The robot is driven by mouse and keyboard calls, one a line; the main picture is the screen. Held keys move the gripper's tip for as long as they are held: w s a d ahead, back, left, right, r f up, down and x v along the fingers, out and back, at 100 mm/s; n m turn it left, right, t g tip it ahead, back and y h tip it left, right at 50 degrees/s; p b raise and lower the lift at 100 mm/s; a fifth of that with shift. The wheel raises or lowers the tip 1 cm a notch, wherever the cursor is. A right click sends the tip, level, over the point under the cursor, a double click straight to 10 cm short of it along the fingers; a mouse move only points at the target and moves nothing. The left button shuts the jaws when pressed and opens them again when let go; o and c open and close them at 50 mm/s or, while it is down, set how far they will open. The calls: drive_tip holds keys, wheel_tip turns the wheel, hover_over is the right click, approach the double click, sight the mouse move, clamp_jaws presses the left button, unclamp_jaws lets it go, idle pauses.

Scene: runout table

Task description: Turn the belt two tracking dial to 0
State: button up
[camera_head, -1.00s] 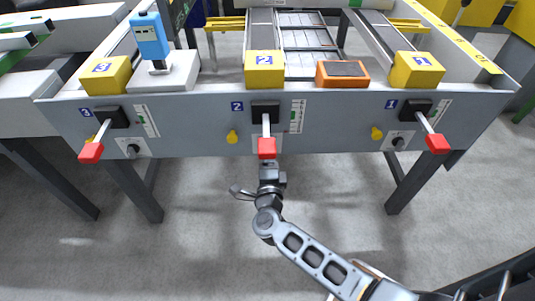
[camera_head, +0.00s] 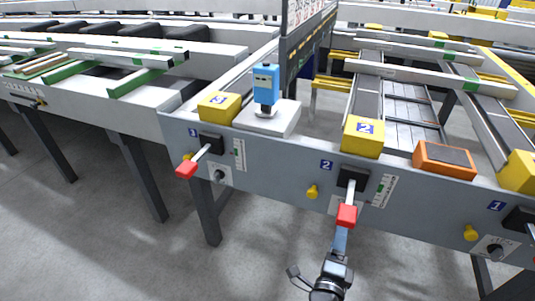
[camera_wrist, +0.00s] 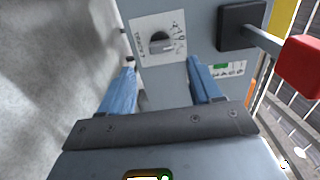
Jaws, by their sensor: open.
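The belt two tracking dial (camera_wrist: 162,42) shows in the wrist view as a dark knob on a white marked plate (camera_wrist: 143,28). Its marks are too small to read. In the head view its plate (camera_head: 334,206) is mostly hidden behind the red-ended lever (camera_head: 347,215) under the yellow block numbered 2 (camera_head: 362,137). My gripper (camera_wrist: 160,66) is open and empty, its two blue fingers apart and pointing toward the panel, with the knob beyond and between their tips. In the head view my gripper (camera_head: 341,234) is just below the red lever end.
The lever's red end (camera_wrist: 301,65) stands out close to the right of my fingers. A yellow knob (camera_head: 312,192) is left of it. Similar dials sit at station 3 (camera_head: 219,175) and station 1 (camera_head: 495,250). The floor below the panel is clear.

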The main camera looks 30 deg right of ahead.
drive_tip(key=shift+s+r, duration=0.1)
drive_tip(key=s+a+r+n+t+y+p, duration=0.1)
drive_tip(key=s+a+r+n+y+p, duration=0.2)
drive_tip(key=s+r+n, duration=0.5)
drive_tip(key=s+a+r+n+t+y+p, duration=0.1)
drive_tip(key=s+a+r+n+y+p, duration=0.3)
drive_tip(key=s+r+n, duration=0.5)
drive_tip(key=s+a+r+n+t+y+p, duration=0.1)
drive_tip(key=s+a+r+n+y+p, duration=0.3)
drive_tip(key=s+a+r+n+y, duration=0.3)
wheel_tip(320, 180, up, 7)
drive_tip(key=s+n, duration=0.1)
drive_tip(key=n, duration=0.3)
drive_tip(key=shift+s+a+t, duration=0.25)
drive_tip(key=shift+s+t, duration=0.05)
drive_tip(key=shift+t, duration=0.1)
